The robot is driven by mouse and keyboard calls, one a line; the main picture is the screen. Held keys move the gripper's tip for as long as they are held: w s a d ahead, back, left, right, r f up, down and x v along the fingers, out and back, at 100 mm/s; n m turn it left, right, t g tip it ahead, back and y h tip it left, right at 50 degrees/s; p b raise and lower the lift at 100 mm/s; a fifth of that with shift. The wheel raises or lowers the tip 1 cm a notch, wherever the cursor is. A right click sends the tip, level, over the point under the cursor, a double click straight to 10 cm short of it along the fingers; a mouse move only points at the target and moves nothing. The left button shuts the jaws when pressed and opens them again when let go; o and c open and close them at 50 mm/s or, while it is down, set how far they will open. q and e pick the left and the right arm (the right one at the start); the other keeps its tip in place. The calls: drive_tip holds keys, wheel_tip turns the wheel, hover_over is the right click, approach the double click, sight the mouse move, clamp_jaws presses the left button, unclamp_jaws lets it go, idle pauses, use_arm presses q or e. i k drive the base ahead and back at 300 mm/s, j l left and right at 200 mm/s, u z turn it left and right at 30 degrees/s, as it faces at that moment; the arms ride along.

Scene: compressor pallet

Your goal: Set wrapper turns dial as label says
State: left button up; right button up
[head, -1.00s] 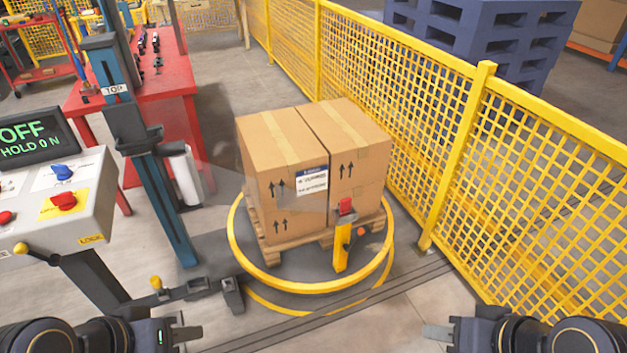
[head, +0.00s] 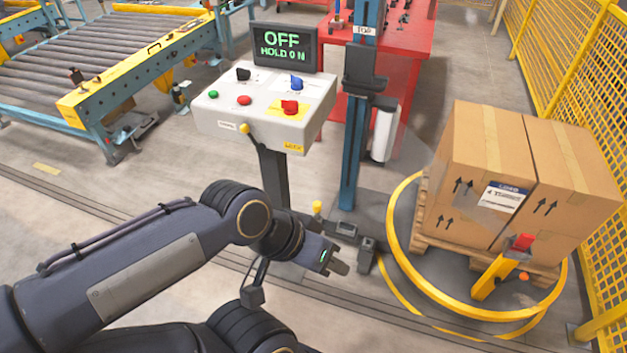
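The wrapper's control panel (head: 222,122) stands left of the mast, with a black dial (head: 243,74), a blue dial (head: 296,82) and a red dial (head: 290,107) on a yellow plate. Their scale markings are too small to read. The display (head: 284,48) reads OFF and HOLD 0 N. A white label with a blue header (head: 505,197) is on the front of the cartons; its text is unreadable. My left gripper (head: 337,263) is below and right of the panel, apart from it, touching no dial. Its finger gap is unclear. My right gripper is not in view.
Stacked cartons (head: 470,165) sit on a pallet on the turntable, inside a yellow ring (head: 402,262). A blue mast (head: 355,150) stands just right of the panel. A roller conveyor (head: 90,60) is at upper left, a yellow fence (head: 602,262) at right. Open floor lies left of the panel.

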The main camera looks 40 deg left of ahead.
sight(243, 74)
drive_tip(key=u, duration=1.7)
